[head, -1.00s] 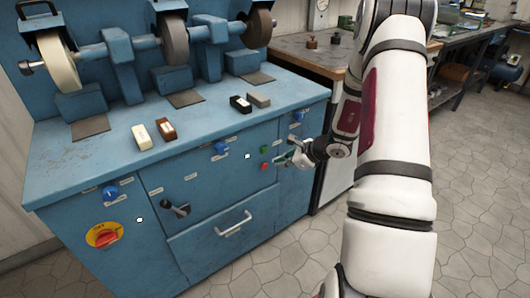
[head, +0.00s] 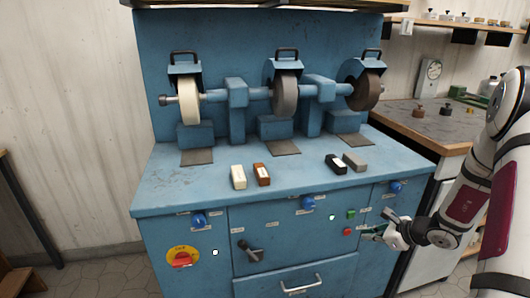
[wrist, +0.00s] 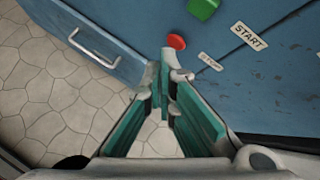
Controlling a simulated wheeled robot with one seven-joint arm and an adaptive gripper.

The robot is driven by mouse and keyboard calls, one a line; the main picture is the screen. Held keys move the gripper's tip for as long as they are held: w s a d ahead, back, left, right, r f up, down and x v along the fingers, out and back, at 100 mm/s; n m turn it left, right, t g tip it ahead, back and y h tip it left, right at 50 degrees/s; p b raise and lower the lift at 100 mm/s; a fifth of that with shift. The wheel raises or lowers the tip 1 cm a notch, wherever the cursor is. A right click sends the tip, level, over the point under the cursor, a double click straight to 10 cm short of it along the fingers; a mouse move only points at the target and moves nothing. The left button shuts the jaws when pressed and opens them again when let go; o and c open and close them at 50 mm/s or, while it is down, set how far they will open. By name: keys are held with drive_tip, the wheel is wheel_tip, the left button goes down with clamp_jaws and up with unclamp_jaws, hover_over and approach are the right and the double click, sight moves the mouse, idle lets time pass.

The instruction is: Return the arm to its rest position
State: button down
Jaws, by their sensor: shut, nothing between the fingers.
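My gripper (head: 370,232) is in the head view at the lower right, in front of the blue machine's (head: 300,228) front panel. It is just right of the green button (head: 351,214) and the red button (head: 347,231). In the wrist view my gripper (wrist: 168,75) has its teal-padded fingers shut with nothing between them. The red button (wrist: 176,41) and green button (wrist: 202,9) lie past the fingertips there, apart from them. My white arm comes in from the right edge of the head view.
Three wheels, one pale (head: 189,101), stand on the machine top with several small blocks. A drawer handle (head: 304,285) and a red rotary switch (head: 181,259) are on the front. A wooden bench (head: 440,125) stands right. Stone floor (wrist: 40,90) shows left in the wrist view.

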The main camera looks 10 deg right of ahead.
drive_tip(key=a+r+n+g+y, duration=0.1)
drive_tip(key=a+r+n+y, duration=0.2)
drive_tip(key=a+r+n, duration=0.8)
drive_tip(key=s+a+r+n+g+y, duration=0.1)
drive_tip(key=s+a+r+n+g, duration=0.15)
drive_tip(key=s+a+r, duration=0.35)
drive_tip(key=s+a+r+n+g, duration=0.25)
drive_tip(key=s+a+r, duration=0.3)
drive_tip(key=a, duration=0.35)
drive_tip(key=s+a+r+n+g+h, duration=0.1)
drive_tip(key=s+a+r+n, duration=0.15)
drive_tip(key=s, duration=0.35)
drive_tip(key=s+a+r+n+g+h, duration=0.1)
drive_tip(key=s+r+n+h, duration=0.1)
drive_tip(key=s+n, duration=0.3)
drive_tip(key=s+d+n+h, duration=0.2)
drive_tip(key=s, duration=0.5)
drive_tip(key=s+d+n+h, duration=0.2)
drive_tip(key=s+d+n, duration=0.1)
drive_tip(key=s, duration=0.4)
wheel_tip(320, 180, up, 19)
drive_tip(key=t+p, duration=0.3)
drive_tip(key=p, duration=1.4)
drive_tip(key=shift+w+a, duration=0.25)
drive_tip(key=shift+w, duration=0.15)
